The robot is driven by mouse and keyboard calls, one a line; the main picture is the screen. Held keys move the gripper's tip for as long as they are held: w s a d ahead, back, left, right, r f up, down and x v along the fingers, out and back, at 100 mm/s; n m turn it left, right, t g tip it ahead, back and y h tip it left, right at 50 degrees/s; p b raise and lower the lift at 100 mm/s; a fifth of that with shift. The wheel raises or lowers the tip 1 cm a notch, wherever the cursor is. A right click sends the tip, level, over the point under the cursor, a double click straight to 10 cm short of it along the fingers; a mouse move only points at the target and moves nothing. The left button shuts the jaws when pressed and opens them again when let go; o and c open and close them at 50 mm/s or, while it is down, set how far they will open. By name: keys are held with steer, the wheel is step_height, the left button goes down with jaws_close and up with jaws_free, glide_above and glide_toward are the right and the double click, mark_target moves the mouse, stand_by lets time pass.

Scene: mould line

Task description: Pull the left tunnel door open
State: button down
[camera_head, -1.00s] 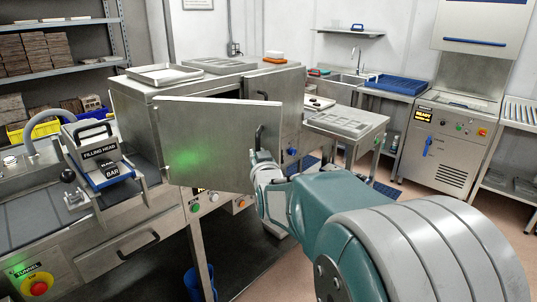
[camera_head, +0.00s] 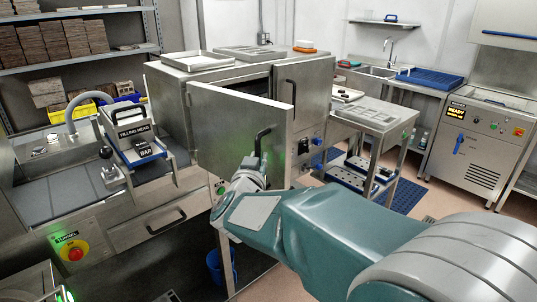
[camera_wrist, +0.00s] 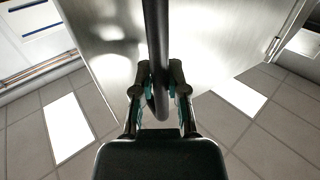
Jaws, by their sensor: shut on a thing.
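The left tunnel door (camera_head: 232,118) is a flat steel panel on the front of the steel tunnel cabinet (camera_head: 318,85). It stands swung out at an angle, with a dark gap behind its top edge. Its black bar handle (camera_head: 259,140) is near the door's right edge. My gripper (camera_head: 253,165) is at that handle, and the arm covers part of it. In the wrist view my gripper (camera_wrist: 160,82) has a finger on each side of the black handle (camera_wrist: 156,40), shut on it. The door panel (camera_wrist: 195,45) fills the view behind.
The right tunnel door (camera_head: 284,95) appears closed. A filling head (camera_head: 137,140) stands on the conveyor at left. A steel cart (camera_head: 375,115) with trays is right of the tunnel.

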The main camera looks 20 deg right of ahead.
steer(key=s+a+m+g+h, duration=0.1)
steer(key=a+h, duration=0.1)
steer(key=a, duration=0.6)
steer(key=shift+s+a+m, duration=0.25)
steer(key=shift+s+m, duration=0.05)
steer(key=shift+s, duration=0.1)
steer(key=c, duration=0.6)
jaws_free()
steer(key=shift+c, duration=0.2)
steer(key=v, duration=1.2)
steer(key=shift+w+a+r, duration=0.1)
steer(key=shift+a, duration=0.05)
